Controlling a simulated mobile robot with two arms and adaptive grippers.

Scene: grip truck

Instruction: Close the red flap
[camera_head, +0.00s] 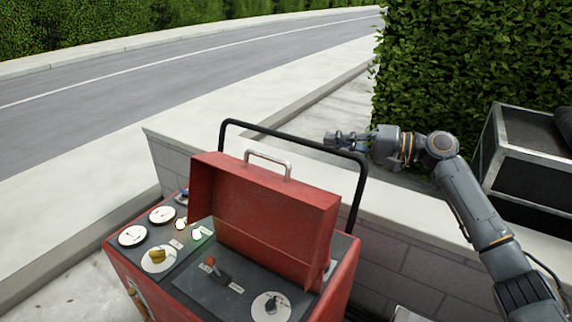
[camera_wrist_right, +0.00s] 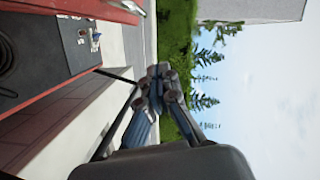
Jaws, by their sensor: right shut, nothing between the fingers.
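The red flap (camera_head: 262,205) stands raised on top of the red machine (camera_head: 338,283), with a silver handle on its upper edge. Under its front lies a dark control panel (camera_head: 186,282) with a red-knobbed lever, dials and a yellow knob. My right gripper (camera_head: 330,140) is shut and empty. It is in the air behind and to the right of the flap, near the black bar, apart from the flap. In the right wrist view my gripper (camera_wrist_right: 155,85) shows its fingers together, with part of the red machine (camera_wrist_right: 105,12) at the upper left. My left gripper is not in view.
A black bar (camera_head: 290,139) arches up behind the flap. A low wall with a pale top (camera_head: 420,215) runs behind the machine. A black case with metal edges (camera_head: 530,150) and a hedge (camera_head: 475,70) are at the right. The road lies beyond.

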